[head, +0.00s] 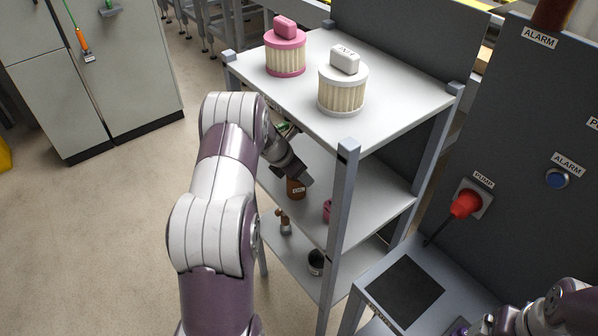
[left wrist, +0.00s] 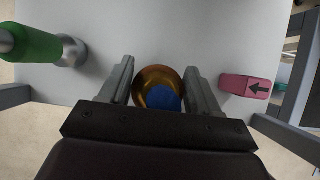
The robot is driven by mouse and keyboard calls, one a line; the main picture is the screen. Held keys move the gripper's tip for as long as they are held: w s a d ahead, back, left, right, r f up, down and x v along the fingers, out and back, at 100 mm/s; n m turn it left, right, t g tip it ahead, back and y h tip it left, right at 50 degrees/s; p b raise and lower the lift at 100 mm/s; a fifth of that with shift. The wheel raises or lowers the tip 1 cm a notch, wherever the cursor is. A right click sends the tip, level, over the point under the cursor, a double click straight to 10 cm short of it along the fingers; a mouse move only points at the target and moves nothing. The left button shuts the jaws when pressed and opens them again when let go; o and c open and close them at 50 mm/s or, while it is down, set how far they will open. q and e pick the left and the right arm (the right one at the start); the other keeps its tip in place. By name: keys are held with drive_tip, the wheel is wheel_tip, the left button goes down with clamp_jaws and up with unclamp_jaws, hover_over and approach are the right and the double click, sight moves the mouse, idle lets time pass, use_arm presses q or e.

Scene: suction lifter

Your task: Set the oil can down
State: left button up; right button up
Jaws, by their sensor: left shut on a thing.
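The oil can, a copper-brown round body with a pale label, shows in the head view (head: 296,189) at the middle shelf (head: 351,188) of the grey rack. In the left wrist view the can (left wrist: 150,76) is seen from above, with a blue part, between both fingers. My left gripper (head: 296,174) reaches into the rack from the left and is shut on the can, also seen in the left wrist view (left wrist: 158,90). I cannot tell whether the can's base touches the shelf. My right gripper is not in view; part of my right arm shows at the lower right.
A green cylindrical thing (left wrist: 35,45) lies left of the can and a pink block with an arrow (left wrist: 246,87) right of it. Pink (head: 286,52) and white (head: 342,84) filters stand on the top shelf. A grey rack post (head: 341,230) stands right of the gripper.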

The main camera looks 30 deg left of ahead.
use_arm(q)
drive_tip(key=o, duration=1.2)
drive_tip(key=shift+f, duration=0.1)
drive_tip(key=shift+o, duration=0.2)
drive_tip(key=shift+r, duration=0.4)
drive_tip(key=v, duration=0.7)
drive_tip(key=shift+s, duration=0.1)
